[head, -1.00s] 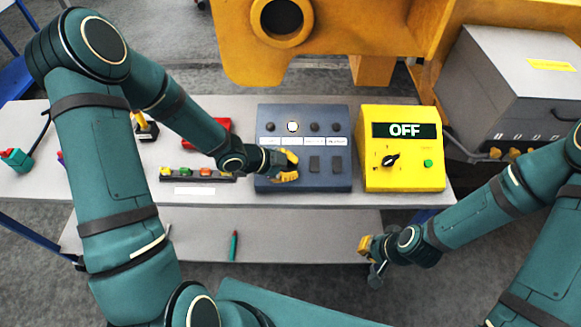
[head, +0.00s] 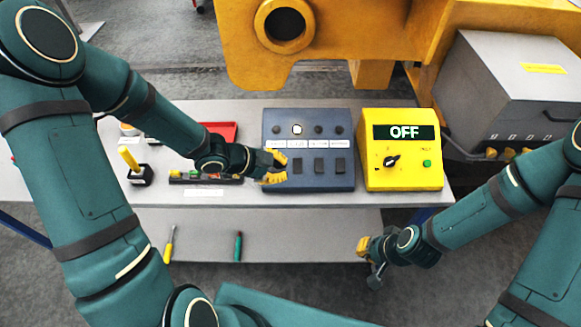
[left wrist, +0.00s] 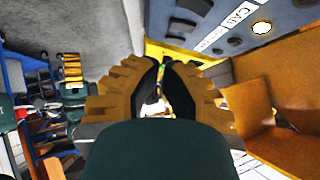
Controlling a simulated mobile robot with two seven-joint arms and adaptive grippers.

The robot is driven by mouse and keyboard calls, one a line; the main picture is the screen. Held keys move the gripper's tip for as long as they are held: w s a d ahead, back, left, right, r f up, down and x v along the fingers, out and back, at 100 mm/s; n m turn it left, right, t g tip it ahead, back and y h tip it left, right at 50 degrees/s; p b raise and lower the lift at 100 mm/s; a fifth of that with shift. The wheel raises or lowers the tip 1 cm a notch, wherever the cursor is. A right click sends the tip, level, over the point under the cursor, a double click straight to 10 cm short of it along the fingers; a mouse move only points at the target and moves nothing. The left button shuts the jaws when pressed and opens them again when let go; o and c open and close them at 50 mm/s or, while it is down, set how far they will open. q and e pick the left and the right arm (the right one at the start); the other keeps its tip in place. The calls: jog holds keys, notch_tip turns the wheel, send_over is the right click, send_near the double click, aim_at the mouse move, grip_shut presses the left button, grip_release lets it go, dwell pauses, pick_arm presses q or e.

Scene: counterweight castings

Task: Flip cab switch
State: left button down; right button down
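A blue-grey switch panel (head: 310,183) stands on the bench, with a row of round lamps, pale labels and dark rocker switches. The second lamp from the left (head: 297,129) is lit white. In the left wrist view the lit lamp (left wrist: 262,27) sits beside a label reading CAB (left wrist: 243,12). The dark switch (head: 294,166) below it is just right of my left gripper (head: 280,167), which is over the panel's left edge and hides the leftmost switch. Its fingers also show in the left wrist view (left wrist: 162,70), holding nothing I can make out. My right gripper (head: 364,247) is away, below the bench front.
A yellow box (head: 403,174) showing OFF, with a black knob and green button, stands right of the panel. A grey cabinet (head: 490,90) is at right.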

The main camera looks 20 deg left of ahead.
pick_arm(q)
jog(key=shift+s+f+v, duration=0.1)
jog(key=shift+s+v, duration=0.05)
jog(key=shift+v, duration=0.7)
jog(key=shift+s+f+v, duration=0.1)
jog(key=shift+s+v, duration=0.1)
jog(key=shift+v, duration=0.65)
jog(key=shift+d, duration=0.1)
jog(key=s+d+f+n+g+y+b, duration=0.1)
jog(key=s+d+f+n+b, duration=0.1)
jog(key=f+n, duration=0.4)
jog(key=s+d+f+n+g+y+b, duration=0.1)
jog(key=s+d+f+n+b, duration=0.2)
jog(key=f, duration=0.9)
jog(key=s+d+f+n+g+y+b, duration=0.1)
jog(key=s+f+n+b, duration=0.3)
jog(key=f+n, duration=0.5)
jog(key=shift+d+n+g+y+b, duration=0.35)
jog(key=shift+d+y+b, duration=0.35)
jog(key=shift+b, duration=0.55)
